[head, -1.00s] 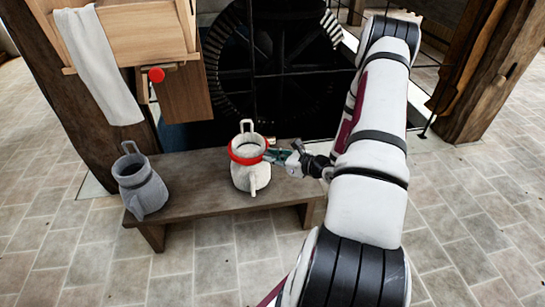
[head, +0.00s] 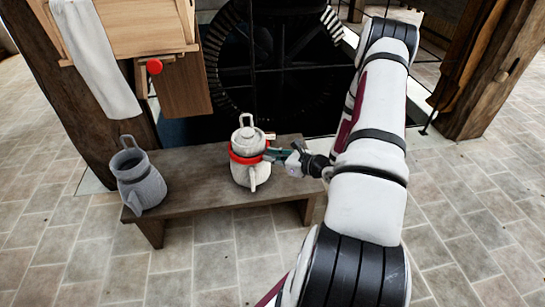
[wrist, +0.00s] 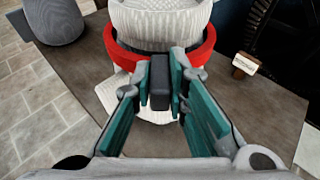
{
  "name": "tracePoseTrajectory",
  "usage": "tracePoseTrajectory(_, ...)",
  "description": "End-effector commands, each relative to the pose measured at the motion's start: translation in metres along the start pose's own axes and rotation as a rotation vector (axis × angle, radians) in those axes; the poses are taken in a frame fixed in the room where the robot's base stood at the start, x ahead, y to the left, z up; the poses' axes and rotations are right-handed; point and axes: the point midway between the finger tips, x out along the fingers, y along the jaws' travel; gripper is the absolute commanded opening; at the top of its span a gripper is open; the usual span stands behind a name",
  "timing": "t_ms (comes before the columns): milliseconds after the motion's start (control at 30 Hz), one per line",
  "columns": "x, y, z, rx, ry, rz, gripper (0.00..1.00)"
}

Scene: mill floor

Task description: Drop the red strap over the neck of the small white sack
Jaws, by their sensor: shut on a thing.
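The small white sack (head: 249,174) stands upright on the wooden bench in the head view. The red strap (head: 236,156) is a ring around the sack's upper part, with white cloth (wrist: 160,20) rising above it in the wrist view. My gripper (head: 272,156) is at the strap's right side in the head view. In the wrist view its teal fingers (wrist: 160,85) are shut on the dark tab (wrist: 160,75) on the near side of the strap. The strap's far side is hidden behind the sack.
A larger grey sack (head: 142,183) stands at the left end of the bench (head: 205,185). A small block with a white label (wrist: 244,64) is on the bench right of the white sack. A dark toothed wheel (head: 275,60) stands behind the bench.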

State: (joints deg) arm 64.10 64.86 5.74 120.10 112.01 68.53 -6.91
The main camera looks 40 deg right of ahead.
Motion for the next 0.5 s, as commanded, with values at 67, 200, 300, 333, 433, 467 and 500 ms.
tracePoseTrajectory(67, 0.0, -0.0001, 0.0003, 0.0, 0.0, 0.0, 0.0)
tracePoseTrajectory(200, 0.0, -0.0001, 0.0003, 0.0, 0.0, 0.0, 0.17)
tracePoseTrajectory(300, 0.0, -0.0001, 0.0003, 0.0, 0.0, 0.0, 0.38)
tracePoseTrajectory(333, 0.0, -0.0001, 0.0003, 0.0, 0.0, 0.0, 0.38)
tracePoseTrajectory(433, 0.0, -0.0001, 0.0002, 0.0, 0.0, 0.0, 0.38)
tracePoseTrajectory(467, 0.0, -0.0001, 0.0002, 0.0, 0.0, 0.0, 0.38)
tracePoseTrajectory(500, 0.0, -0.0001, 0.0002, 0.0, 0.0, 0.0, 0.38)
